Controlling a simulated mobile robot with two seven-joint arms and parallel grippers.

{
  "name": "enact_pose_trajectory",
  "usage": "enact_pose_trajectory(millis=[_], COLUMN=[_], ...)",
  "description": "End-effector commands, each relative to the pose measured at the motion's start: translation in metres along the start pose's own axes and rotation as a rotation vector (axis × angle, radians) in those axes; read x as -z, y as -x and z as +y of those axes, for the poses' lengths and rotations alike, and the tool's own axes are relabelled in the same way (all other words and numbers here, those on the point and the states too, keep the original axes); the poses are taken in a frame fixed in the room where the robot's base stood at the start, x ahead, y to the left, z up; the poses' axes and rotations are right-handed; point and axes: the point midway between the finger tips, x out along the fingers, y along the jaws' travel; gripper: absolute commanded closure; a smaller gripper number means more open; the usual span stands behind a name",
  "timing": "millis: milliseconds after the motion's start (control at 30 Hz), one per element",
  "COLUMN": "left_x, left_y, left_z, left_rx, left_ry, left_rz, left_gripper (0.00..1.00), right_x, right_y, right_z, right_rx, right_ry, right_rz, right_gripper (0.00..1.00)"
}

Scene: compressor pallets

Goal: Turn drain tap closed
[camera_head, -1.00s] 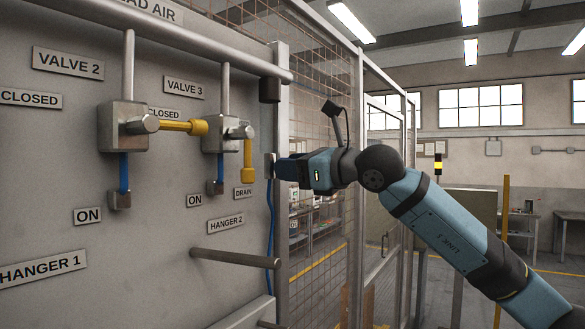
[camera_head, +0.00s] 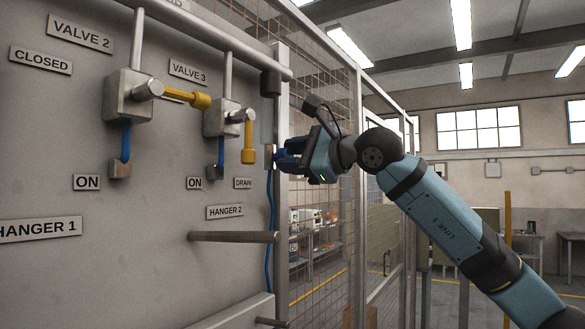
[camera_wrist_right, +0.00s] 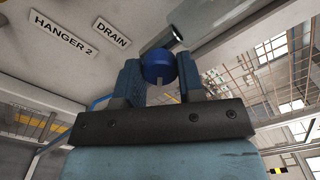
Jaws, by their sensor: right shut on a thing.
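The drain tap's round blue knob (camera_wrist_right: 159,68) sits between the two fingers of my right gripper (camera_wrist_right: 160,82) in the right wrist view. The fingers are shut on it from both sides. A grey metal pipe end (camera_wrist_right: 162,38) lies just beyond the knob. The DRAIN label (camera_wrist_right: 112,33) is on the panel to the left. In the head view my right gripper (camera_head: 282,156) is at the panel's right edge, right of the DRAIN label (camera_head: 243,183). The knob is hard to tell from the fingers there. My left gripper is out of view.
Valve 2 (camera_head: 128,95) and valve 3 (camera_head: 222,118), with yellow handles, are on the panel left of the gripper. The hanger 2 rod (camera_head: 235,237) sticks out below. A blue hose (camera_head: 269,215) hangs down the panel edge. A mesh fence (camera_head: 325,210) stands behind.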

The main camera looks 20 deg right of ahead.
Motion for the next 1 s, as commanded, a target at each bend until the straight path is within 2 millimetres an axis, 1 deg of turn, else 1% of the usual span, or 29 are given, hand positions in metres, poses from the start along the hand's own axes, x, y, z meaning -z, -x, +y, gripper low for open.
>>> enact_pose_trajectory(millis=[33, 400, 600, 800, 1000], left_x=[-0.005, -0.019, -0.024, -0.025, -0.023], left_y=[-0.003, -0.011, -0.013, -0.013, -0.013], left_z=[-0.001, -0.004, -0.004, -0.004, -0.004], left_rx=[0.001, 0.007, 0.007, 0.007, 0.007], left_ry=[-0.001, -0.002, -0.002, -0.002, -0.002], left_rz=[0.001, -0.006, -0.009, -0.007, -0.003], left_gripper=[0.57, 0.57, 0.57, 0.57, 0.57], right_x=[0.002, 0.001, 0.001, 0.001, 0.001], right_y=[0.000, 0.000, 0.000, 0.000, 0.000], right_z=[0.003, 0.002, 0.001, 0.001, 0.000], right_rx=[0.000, -0.001, -0.001, -0.002, -0.002], right_ry=[0.043, 0.391, 0.558, 0.682, 0.759], right_rz=[0.001, 0.001, 0.002, 0.002, 0.001], right_gripper=[0.88, 0.88, 0.88, 0.88, 0.88])
